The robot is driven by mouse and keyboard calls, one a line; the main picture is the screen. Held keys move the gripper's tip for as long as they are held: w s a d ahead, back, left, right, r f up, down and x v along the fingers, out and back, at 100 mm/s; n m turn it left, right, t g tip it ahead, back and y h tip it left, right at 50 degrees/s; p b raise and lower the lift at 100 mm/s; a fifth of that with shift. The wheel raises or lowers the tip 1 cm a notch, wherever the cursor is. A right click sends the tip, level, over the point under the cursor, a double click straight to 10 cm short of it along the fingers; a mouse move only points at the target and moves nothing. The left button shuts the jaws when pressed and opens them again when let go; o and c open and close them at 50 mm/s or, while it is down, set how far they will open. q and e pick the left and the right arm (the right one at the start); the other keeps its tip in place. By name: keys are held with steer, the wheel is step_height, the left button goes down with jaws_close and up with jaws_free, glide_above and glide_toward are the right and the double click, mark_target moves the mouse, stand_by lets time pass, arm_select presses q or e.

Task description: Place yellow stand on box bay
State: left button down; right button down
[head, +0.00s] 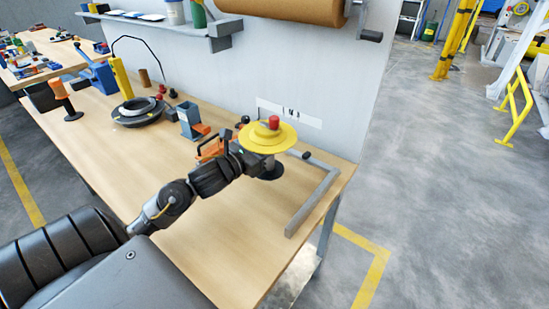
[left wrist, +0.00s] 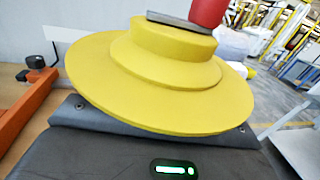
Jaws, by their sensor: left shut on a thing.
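The yellow stand (head: 260,141) is a round stepped disc with a red knob on top. My left gripper (head: 266,163) is shut on it and holds it above the right part of the bench, slightly tilted. A dark round foot shows below the gripper. In the left wrist view the yellow stand (left wrist: 140,85) fills the middle, and its wide disc hides the fingertips. A grey L-shaped rail (head: 314,203) lies on the bench to the right of the gripper; I cannot tell whether it bounds the box bay. My right gripper is not in view.
An orange tool (head: 209,149) and a blue-grey holder (head: 189,121) stand left of the gripper. The wall panel (head: 250,70) rises behind. The bench (head: 235,240) is clear at the front right.

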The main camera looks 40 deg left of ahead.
arm_select(q)
steer(key=shift+w+f, duration=1.45)
steer(key=shift+f, duration=0.25)
step_height(320, 180, down, 2)
steer(key=shift+f+p, duration=0.1)
steer(key=shift+p, duration=0.6)
steer(key=shift+f, duration=0.35)
steer(key=shift+f, duration=0.2)
steer(key=c, duration=1)
jaws_free()
steer(key=shift+r, duration=0.1)
